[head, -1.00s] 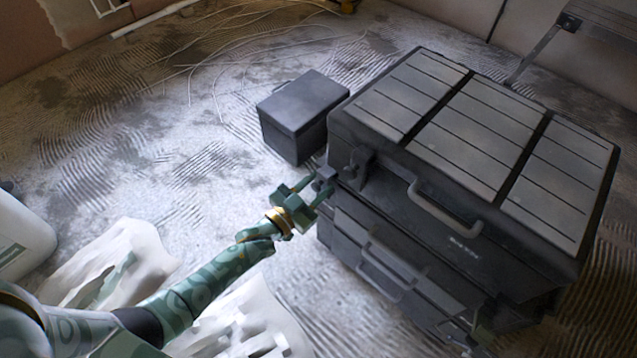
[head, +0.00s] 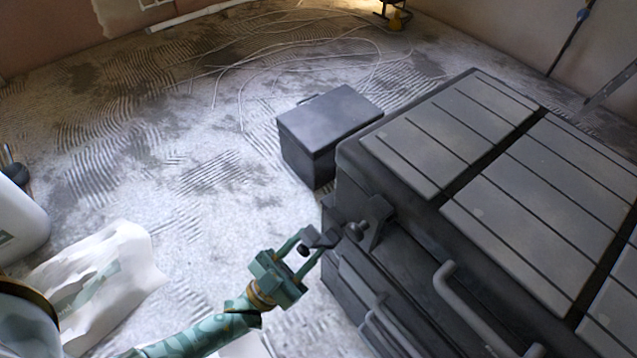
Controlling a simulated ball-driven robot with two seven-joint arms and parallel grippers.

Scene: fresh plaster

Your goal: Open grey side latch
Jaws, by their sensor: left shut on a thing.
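The large dark grey toolbox (head: 425,240) stands on the right with its slatted lid down. The grey side latch (head: 376,222) is at its near left corner, under the lid edge, and sticks out from the body. My left gripper (head: 318,240), green with a gold ring, reaches in from below left. Its fingertips are at the latch's outer end and shut on it; the exact contact is small and partly hidden by the fingers. My right gripper is not in view.
A grey handle (head: 458,305) juts from the toolbox front. A smaller dark box (head: 330,125) stands behind the left corner. A torn white bag (head: 105,270) and a white bucket (head: 22,220) are at left. Loose cables (head: 290,58) lie at the back. The mid-left floor is clear.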

